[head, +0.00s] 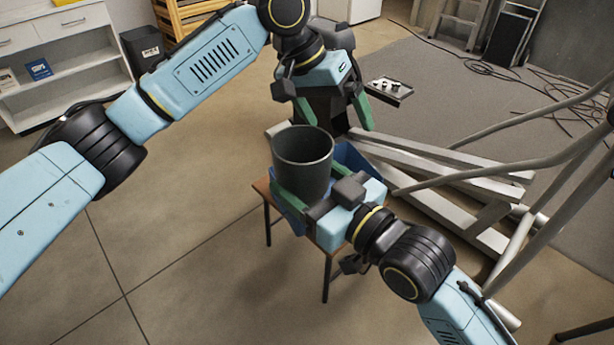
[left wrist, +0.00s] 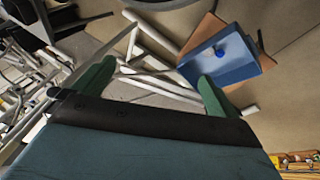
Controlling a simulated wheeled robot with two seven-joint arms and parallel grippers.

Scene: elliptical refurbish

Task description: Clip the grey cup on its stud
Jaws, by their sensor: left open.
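The grey cup (head: 303,160) is upright, its open top facing up, in the middle of the head view.
White frame beams (head: 450,160) and tubes crowd the right. A small dark tray (head: 390,90) holds parts. Floor at lower left is clear.

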